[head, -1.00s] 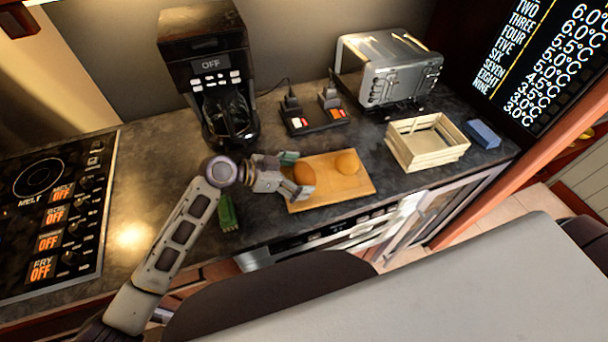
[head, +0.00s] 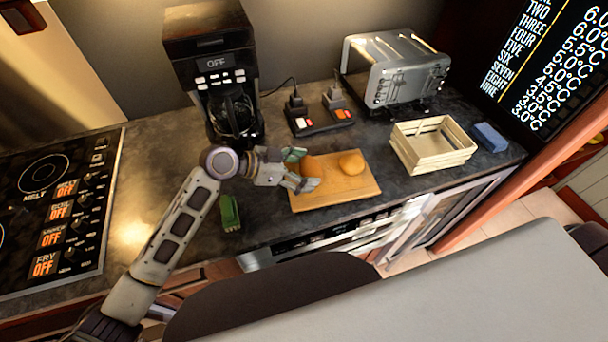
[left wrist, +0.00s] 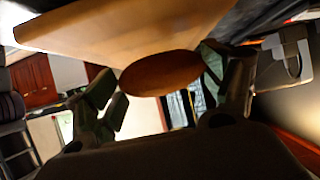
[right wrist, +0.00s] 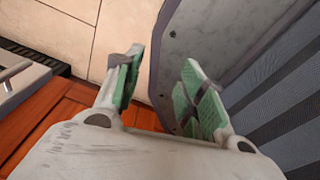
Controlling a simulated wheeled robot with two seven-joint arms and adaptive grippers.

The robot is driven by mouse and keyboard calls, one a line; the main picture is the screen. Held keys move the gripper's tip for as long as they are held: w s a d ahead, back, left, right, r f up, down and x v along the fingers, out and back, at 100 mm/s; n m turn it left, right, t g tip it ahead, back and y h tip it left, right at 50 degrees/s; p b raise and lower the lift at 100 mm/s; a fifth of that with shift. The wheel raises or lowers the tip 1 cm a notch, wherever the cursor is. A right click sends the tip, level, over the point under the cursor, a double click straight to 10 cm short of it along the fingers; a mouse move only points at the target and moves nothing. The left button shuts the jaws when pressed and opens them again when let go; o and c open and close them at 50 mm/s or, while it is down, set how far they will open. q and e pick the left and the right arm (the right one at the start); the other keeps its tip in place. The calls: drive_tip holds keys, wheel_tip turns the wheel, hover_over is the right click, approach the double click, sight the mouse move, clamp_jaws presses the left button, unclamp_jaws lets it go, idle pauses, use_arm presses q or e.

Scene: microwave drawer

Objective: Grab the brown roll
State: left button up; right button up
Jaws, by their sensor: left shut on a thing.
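The brown roll (head: 311,165) sits at the left part of the wooden board (head: 335,198), partly hidden by my left gripper. My left gripper (head: 303,171) is shut on it, with one finger on its far side and one on its near side. In the left wrist view the roll (left wrist: 160,74) lies between the two fingers, against the board (left wrist: 120,30). A lighter, yellowish roll (head: 351,162) rests on the board to the right. My right gripper (right wrist: 162,75) is open and empty in the right wrist view, away from the counter.
A coffee machine (head: 212,65) stands behind my left gripper. A toaster (head: 396,70), a wooden crate (head: 433,160) and a blue block (head: 490,137) are to the right. A power strip (head: 318,122) lies behind the board. A green object (head: 230,213) lies near the front edge.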

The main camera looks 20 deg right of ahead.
sight(304, 169)
use_arm(q)
wheel_tip(304, 169, up, 6)
drive_tip(key=shift+f, duration=0.25)
drive_tip(key=shift+r, duration=0.8)
drive_tip(key=shift+s+r, duration=0.1)
clamp_jaws()
use_arm(e)
drive_tip(key=shift+w+d+f, duration=0.1)
drive_tip(key=shift+d+f, duration=0.15)
drive_tip(key=shift+d, duration=0.4)
use_arm(q)
drive_tip(key=c, duration=1.3)
unclamp_jaws()
